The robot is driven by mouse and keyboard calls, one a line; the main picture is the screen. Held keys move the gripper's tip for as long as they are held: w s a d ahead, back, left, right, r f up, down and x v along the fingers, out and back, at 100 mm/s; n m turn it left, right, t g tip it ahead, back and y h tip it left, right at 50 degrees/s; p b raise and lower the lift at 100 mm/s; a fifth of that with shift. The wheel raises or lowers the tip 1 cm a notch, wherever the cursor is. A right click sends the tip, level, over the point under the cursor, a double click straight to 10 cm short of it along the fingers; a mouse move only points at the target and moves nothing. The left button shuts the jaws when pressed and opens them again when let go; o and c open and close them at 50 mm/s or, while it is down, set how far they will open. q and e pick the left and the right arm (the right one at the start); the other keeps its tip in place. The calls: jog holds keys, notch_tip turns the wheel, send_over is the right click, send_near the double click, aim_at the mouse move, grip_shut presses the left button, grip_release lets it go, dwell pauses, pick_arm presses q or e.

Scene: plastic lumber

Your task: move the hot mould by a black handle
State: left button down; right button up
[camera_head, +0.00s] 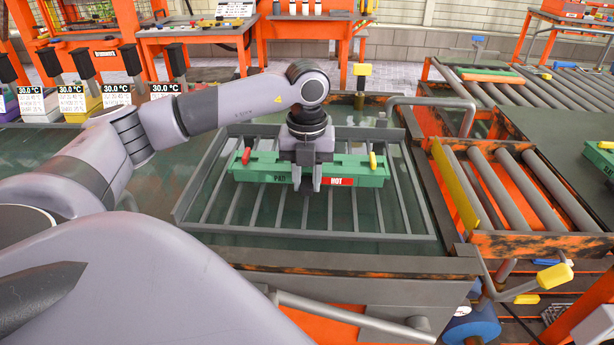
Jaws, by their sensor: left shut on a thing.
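The hot mould (357,181) is a long green block with a white-on-red HOT label and the word PAD on its front. It lies across a grey bar rack (228,225). A red piece sits at its left end and a yellow piece at its right end. My left gripper (307,184) comes down from above at the middle of the mould, with its fingers shut on it. The gripper covers the grasped part, so I cannot see a black handle there. My right gripper is out of view.
A roller conveyor (510,190) with a yellow side strip (455,187) stands right of the rack. A bent grey rail (430,102) rises at the rack's back right. Several bins with 30.0 °C labels stand at the left. Another green mould (600,157) shows at the right edge.

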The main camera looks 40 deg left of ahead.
pick_arm(q)
jog(key=shift+f, duration=0.15)
dwell(0.8)
jog(key=c, duration=0.8)
grip_release()
jog(key=shift+o, duration=0.9)
jog(key=shift+s+f, duration=0.1)
jog(key=shift+f, duration=0.1)
jog(key=shift+o, duration=1)
jog(key=shift+r, duration=0.1)
notch_tip(320, 180, up, 7)
jog(key=p, duration=0.5)
jog(key=shift+r+p, duration=0.1)
jog(key=shift+p, duration=0.25)
